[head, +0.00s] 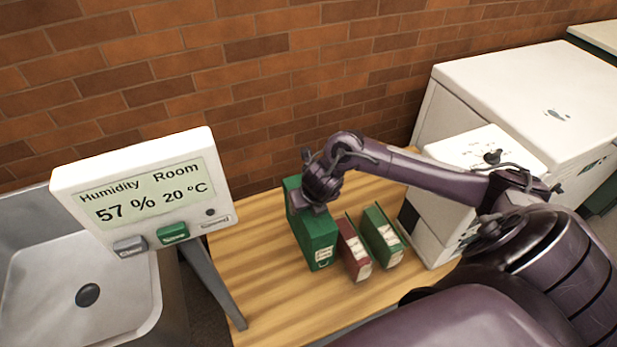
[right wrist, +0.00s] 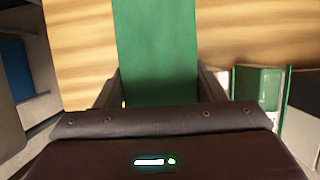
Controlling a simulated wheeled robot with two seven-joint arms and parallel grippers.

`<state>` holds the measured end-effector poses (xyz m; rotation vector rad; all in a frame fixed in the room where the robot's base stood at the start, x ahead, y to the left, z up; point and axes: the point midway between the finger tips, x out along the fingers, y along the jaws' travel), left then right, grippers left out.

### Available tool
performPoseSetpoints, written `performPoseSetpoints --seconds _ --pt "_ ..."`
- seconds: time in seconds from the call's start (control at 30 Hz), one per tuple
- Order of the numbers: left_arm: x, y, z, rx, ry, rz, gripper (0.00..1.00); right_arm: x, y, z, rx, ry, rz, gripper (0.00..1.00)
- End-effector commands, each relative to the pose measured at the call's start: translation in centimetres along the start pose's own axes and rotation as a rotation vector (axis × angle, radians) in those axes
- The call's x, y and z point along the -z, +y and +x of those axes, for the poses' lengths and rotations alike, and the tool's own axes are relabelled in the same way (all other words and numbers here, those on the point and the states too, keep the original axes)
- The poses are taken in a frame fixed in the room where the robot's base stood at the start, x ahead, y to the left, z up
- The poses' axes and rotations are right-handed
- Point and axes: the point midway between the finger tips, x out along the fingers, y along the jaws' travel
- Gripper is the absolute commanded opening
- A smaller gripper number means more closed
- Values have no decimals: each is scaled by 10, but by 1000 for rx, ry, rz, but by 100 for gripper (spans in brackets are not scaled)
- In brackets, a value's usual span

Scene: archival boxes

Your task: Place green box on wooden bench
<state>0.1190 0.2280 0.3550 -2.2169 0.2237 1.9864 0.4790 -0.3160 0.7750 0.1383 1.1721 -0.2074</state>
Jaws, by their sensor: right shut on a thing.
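A tall green box (head: 315,240) stands upright at the left of a short row on the wooden bench (head: 255,275). My right gripper (head: 314,208) is shut on the top of this box. In the right wrist view the green box (right wrist: 156,45) fills the space between the two fingers (right wrist: 160,92). I cannot tell whether its base touches the bench or is slightly above it. A red box (head: 352,250) and a smaller green box (head: 382,238) stand on the bench to its right. My left gripper is not in view.
A display panel (head: 145,190) reading humidity and room temperature stands at the left, beside a metal sink (head: 60,280). A brick wall (head: 240,70) is behind. White cabinets (head: 520,95) stand at the right. The bench's left part is clear.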

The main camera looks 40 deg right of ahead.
Motion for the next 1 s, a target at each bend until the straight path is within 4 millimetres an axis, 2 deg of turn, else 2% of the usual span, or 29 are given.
performPoseSetpoints --seconds 0.3,0.53,0.57,0.73,1.0 --pt "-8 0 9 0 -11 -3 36 15 0 36 0 -1 3 0" --pt "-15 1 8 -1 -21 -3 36 15 0 38 0 -2 1 0" --pt "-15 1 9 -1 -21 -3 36 17 0 39 1 1 0 65" --pt "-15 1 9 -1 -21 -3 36 17 0 39 1 1 1 85" --pt "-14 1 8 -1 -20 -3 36 16 0 38 1 0 1 85"
